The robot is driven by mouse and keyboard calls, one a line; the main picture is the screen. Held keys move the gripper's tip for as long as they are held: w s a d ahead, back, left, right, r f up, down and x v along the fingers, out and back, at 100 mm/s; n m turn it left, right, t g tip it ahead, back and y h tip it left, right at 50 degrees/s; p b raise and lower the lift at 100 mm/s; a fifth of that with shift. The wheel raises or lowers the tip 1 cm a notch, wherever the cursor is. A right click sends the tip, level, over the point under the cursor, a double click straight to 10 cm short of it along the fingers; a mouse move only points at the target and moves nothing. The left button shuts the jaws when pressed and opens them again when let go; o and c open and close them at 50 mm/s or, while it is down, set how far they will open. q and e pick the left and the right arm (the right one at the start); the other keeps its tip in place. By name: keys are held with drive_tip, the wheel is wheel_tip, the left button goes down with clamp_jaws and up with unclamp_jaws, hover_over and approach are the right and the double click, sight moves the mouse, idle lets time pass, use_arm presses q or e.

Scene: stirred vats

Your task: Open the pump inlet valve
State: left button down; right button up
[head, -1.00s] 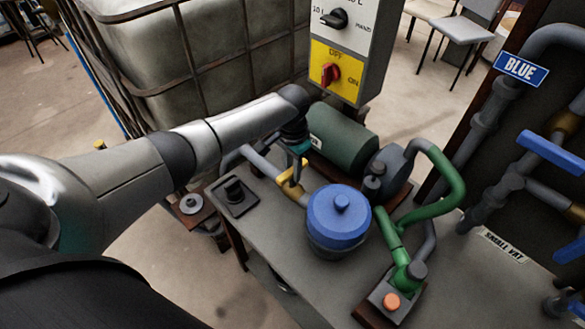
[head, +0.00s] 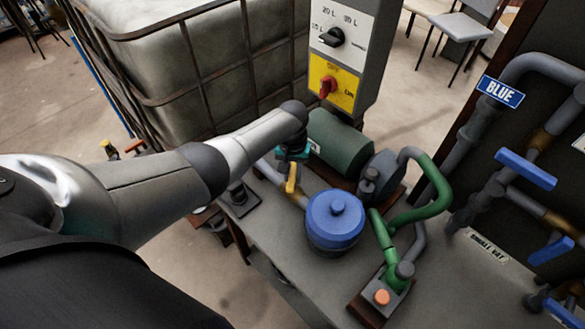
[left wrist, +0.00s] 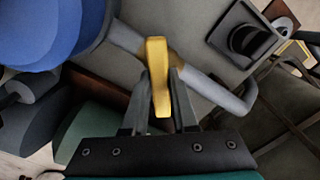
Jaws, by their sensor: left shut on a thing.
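The yellow handle (head: 291,178) of the pump inlet valve is on the grey pipe (head: 268,170) left of the blue-lidded pot (head: 335,219). My left gripper (head: 291,162) reaches down over it from the left. In the left wrist view the yellow handle (left wrist: 157,72) stands between the two fingers of my left gripper (left wrist: 158,98), which are shut on it. There the handle lies at an angle across the grey pipe (left wrist: 215,90). The gripper hides part of the valve in the head view. My right gripper is not in view.
A green pump motor (head: 341,143) stands just behind the handle, below the switch box (head: 335,87). A dark square-based fitting (head: 239,198) is to the left. A caged tank (head: 190,75) stands behind my arm. Green pipework (head: 435,204) is at right.

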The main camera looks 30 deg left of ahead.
sight(293, 174)
use_arm(q)
drive_tip(key=n+p, duration=0.1)
drive_tip(key=n, duration=0.2)
drive_tip(key=shift+d+r, duration=0.1)
drive_tip(key=shift+r, duration=0.05)
drive_tip(key=n+p, duration=0.1)
drive_tip(key=n, duration=0.1)
drive_tip(key=shift+n, duration=0.3)
drive_tip(key=n, duration=0.4)
drive_tip(key=shift+n+p, duration=0.35)
drive_tip(key=shift+n, duration=0.05)
drive_tip(key=shift+w, duration=0.1)
drive_tip(key=c, duration=0.7)
unclamp_jaws()
wheel_tip(293, 174, up, 15)
drive_tip(key=p, duration=0.9)
